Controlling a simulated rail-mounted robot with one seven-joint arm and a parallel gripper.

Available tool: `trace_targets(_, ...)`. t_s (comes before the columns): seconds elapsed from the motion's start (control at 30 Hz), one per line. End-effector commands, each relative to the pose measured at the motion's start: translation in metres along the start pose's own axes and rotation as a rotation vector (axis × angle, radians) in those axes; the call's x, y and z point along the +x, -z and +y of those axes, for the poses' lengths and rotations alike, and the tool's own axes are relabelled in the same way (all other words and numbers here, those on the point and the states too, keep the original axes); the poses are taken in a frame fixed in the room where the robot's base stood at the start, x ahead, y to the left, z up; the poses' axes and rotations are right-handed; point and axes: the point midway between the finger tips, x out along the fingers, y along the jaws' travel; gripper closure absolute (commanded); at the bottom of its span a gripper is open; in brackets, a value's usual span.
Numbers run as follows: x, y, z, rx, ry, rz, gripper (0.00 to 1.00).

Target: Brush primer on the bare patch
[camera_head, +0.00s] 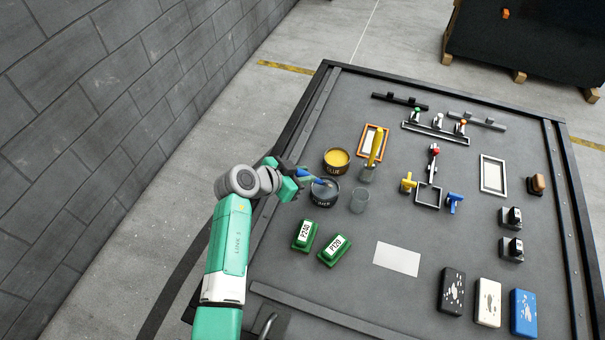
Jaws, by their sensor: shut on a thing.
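My gripper (291,180) is at the left part of the table, shut on a blue-handled brush (308,175). The brush points right, with its far end over or in a dark round pot (325,199). The pot's label is too small to read surely. I cannot tell whether the bristles touch what is inside. A pale flat rectangle (397,259) lies on the grey table top, front of middle. It may be the bare patch, but I cannot tell for sure. It is well apart from the brush.
A yellow-filled pot (337,160) stands just behind the dark one. A clear cup (359,202) and a holder with a yellow tool (376,150) are to the right. Green blocks (304,235) stand in front. Sanding-block-like boxes (488,303) stand front right. A block wall (90,130) is left.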

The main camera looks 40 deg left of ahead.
Motion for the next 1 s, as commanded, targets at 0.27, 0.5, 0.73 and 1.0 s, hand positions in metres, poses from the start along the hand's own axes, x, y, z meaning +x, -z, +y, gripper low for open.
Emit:
trace_targets(0.27,0.0022,-0.0032,0.0002,0.000,0.000,0.000,1.00)
trace_targets(0.5,0.0036,-0.0055,0.0003,0.000,0.000,0.000,1.00)
trace_targets(0.73,0.0051,-0.0077,0.0004,0.000,0.000,0.000,1.00)
trace_targets(1.0,0.0050,-0.0078,0.0005,0.000,0.000,0.000,1.00)
